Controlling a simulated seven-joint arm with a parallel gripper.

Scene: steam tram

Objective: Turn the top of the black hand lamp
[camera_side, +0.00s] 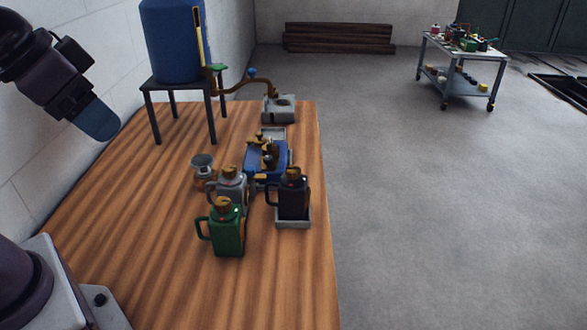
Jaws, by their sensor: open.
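The black hand lamp (291,200) stands upright on a small grey base at the right side of the wooden table. It has a brass-coloured top (293,174) and a handle on its left side. My gripper (100,124) is at the upper left, high above the table and well away from the lamp. It is open and touches nothing; I see nothing held in it.
A green lamp (228,234) and a grey lamp (231,188) stand left of the black one. A blue device (264,160) is close behind. A small burner-like item (202,170), a blue tank (173,45) and a pipe stand (278,108) are farther back. The table's left front (140,220) is clear.

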